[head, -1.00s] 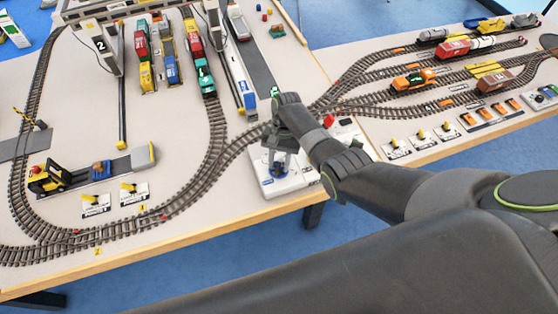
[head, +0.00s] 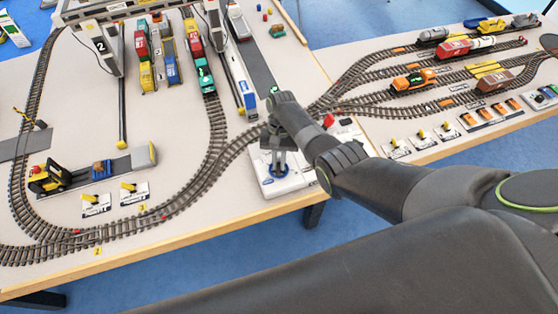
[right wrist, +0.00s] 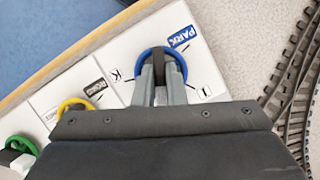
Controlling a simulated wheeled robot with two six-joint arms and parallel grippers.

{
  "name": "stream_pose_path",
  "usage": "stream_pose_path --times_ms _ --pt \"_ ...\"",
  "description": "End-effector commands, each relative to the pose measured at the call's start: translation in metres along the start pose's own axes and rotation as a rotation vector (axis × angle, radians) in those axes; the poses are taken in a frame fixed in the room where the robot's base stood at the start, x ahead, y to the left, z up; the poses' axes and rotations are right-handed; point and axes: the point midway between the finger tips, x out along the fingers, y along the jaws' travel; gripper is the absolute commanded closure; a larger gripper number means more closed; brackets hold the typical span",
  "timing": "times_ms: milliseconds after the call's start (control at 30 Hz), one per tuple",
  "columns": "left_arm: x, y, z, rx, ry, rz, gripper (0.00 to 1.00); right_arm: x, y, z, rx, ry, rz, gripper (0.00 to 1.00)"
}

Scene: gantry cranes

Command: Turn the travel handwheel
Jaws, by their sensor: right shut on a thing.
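A blue handwheel (right wrist: 141,60) stands on a white panel (right wrist: 120,75) beside a blue PARK label, with letters K and I near it. My right gripper (right wrist: 160,72) is shut on the blue handwheel, its fingers reaching across the ring from above. In the head view the same wheel (head: 267,182) sits on the white control box at the table's front edge, partly hidden by my right gripper (head: 279,170). No travel label is readable. The gantry crane (head: 100,45) with a number 2 stands at the back left. My left gripper is not in view.
A yellow wheel (right wrist: 62,107) and a green wheel (right wrist: 21,143) stand along the same panel. Model track (head: 212,160) runs close left of the box. Containers and wagons (head: 205,80) stand under the crane. Small yellow levers (head: 127,190) stand at the left front.

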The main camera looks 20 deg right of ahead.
Motion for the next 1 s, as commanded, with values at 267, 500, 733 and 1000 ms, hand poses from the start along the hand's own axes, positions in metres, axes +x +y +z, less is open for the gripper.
stream_pose_path --times_ms 267,500,733,1000 --pt "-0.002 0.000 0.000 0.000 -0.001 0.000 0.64 -0.001 -0.002 0.001 -0.236 -0.001 0.098 1.00" --pt "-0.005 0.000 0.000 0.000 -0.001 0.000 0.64 -0.002 -0.003 0.001 -0.447 0.000 0.185 1.00" --pt "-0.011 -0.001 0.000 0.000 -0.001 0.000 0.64 -0.002 -0.004 0.002 -0.642 0.001 0.266 1.00" --pt "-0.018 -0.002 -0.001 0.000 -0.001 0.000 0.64 -0.002 -0.005 0.002 -0.826 0.002 0.341 1.00"
